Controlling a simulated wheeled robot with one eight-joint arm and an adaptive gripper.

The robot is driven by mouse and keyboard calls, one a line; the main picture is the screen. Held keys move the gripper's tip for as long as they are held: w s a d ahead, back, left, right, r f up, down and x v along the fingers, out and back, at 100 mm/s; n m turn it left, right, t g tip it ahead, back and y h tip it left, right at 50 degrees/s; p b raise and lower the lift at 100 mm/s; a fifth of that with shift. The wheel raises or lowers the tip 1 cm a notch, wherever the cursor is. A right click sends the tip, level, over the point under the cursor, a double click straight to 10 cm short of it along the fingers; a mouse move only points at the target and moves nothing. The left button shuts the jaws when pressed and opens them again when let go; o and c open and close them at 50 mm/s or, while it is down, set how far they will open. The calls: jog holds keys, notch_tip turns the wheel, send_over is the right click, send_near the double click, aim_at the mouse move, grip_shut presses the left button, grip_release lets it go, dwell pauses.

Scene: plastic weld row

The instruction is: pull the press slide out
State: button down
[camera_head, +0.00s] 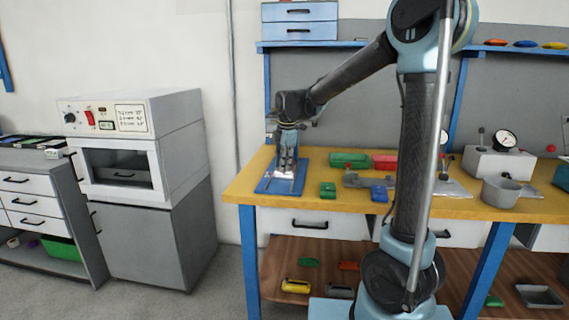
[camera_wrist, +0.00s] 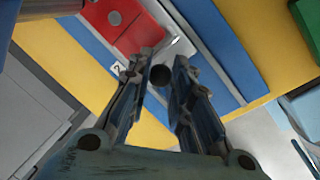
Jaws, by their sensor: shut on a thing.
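The press has a blue base plate (camera_head: 268,186), which lies at the left end of the yellow workbench. In the wrist view the blue base (camera_wrist: 218,42) carries grey metal rails, a red block (camera_wrist: 128,28) and a bright metal piece (camera_wrist: 180,46), which I take for the slide. A dark round knob (camera_wrist: 160,75) shows between my fingers. My gripper (camera_head: 284,172) points down over the base plate, and in the wrist view my gripper (camera_wrist: 165,66) is shut on the knob. How the knob joins the slide is hidden by the fingers.
On the bench (camera_head: 235,187), a green block (camera_head: 328,190), a blue block (camera_head: 379,193) and green (camera_head: 350,159) and red (camera_head: 385,162) bins stand right of the press. A grey pot (camera_head: 500,191) is farther right. The bench's front edge is close to the base plate.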

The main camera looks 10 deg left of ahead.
jog(key=s, duration=1.1)
jog(key=shift+s+a, duration=0.1)
jog(key=shift+a, duration=0.2)
jog(key=c, duration=1.4)
grip_release()
jog(key=shift+s, duration=0.15)
jog(key=shift+d+r, duration=0.1)
jog(key=shift+r, duration=0.4)
jog(key=r, duration=0.3)
jog(key=s+r, duration=0.1)
jog(key=r, duration=0.3)
jog(key=d+r, duration=0.1)
jog(key=r, duration=0.2)
jog(key=shift+s+d+r, duration=0.1)
jog(key=shift+s+r, duration=0.2)
jog(key=shift+r, duration=0.1)
